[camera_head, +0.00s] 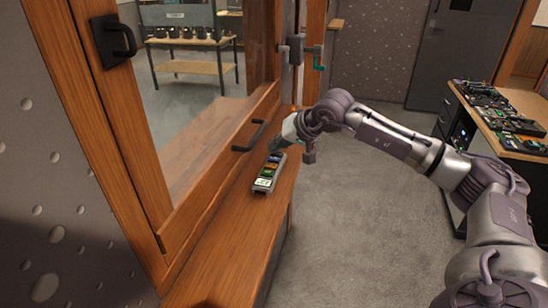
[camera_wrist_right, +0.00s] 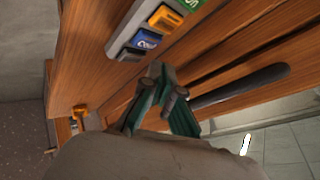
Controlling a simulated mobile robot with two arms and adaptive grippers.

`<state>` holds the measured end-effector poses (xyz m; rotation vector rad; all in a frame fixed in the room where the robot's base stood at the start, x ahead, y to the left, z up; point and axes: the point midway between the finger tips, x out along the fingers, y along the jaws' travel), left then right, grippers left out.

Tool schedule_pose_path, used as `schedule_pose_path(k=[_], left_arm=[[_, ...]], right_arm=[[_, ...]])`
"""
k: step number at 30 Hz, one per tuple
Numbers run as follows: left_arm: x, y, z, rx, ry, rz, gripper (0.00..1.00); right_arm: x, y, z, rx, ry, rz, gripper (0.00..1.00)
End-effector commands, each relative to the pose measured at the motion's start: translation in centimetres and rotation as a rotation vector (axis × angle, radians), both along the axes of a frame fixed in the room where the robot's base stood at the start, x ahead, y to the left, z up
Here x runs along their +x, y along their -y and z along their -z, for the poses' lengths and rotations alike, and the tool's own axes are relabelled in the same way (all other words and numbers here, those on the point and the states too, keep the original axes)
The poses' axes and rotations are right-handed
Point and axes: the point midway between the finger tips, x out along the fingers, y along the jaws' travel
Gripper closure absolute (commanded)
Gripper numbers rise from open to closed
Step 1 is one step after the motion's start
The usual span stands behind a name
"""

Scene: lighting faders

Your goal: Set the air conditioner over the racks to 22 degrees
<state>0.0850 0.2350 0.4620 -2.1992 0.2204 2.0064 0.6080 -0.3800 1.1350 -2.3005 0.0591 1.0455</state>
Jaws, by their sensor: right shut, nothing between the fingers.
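A grey remote control with coloured buttons (camera_head: 270,173) lies on the wooden ledge (camera_head: 237,235) below the window. Its pale green display is at the near end, and its digits are too small to read for certain. In the right wrist view the remote (camera_wrist_right: 129,28) shows partly, with orange, blue and green buttons. My right gripper (camera_head: 284,142) is at the remote's far end, shut and empty. In the wrist view its closed fingertips (camera_wrist_right: 158,72) are close to the remote's end; contact cannot be told. No air conditioner is in view. My left gripper is not in view.
A black window handle (camera_head: 250,136) stands just left of the remote, and another black handle (camera_head: 115,40) is higher up. A workbench with electronics (camera_head: 500,115) stands at the right. A shelf table (camera_head: 188,42) shows through the glass. The carpet is clear.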

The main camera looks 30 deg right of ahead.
Motion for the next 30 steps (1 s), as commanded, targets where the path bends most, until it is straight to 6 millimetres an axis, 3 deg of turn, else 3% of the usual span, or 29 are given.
schedule_pose_path(k=[12, 30], left_arm=[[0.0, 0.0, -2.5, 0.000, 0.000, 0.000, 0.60], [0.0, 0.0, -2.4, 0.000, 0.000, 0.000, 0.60]], right_arm=[[0.0, 0.0, -4.2, 0.001, 0.002, -0.001, 1.00], [0.0, 0.0, -4.2, 0.001, 0.001, -0.001, 1.00]])
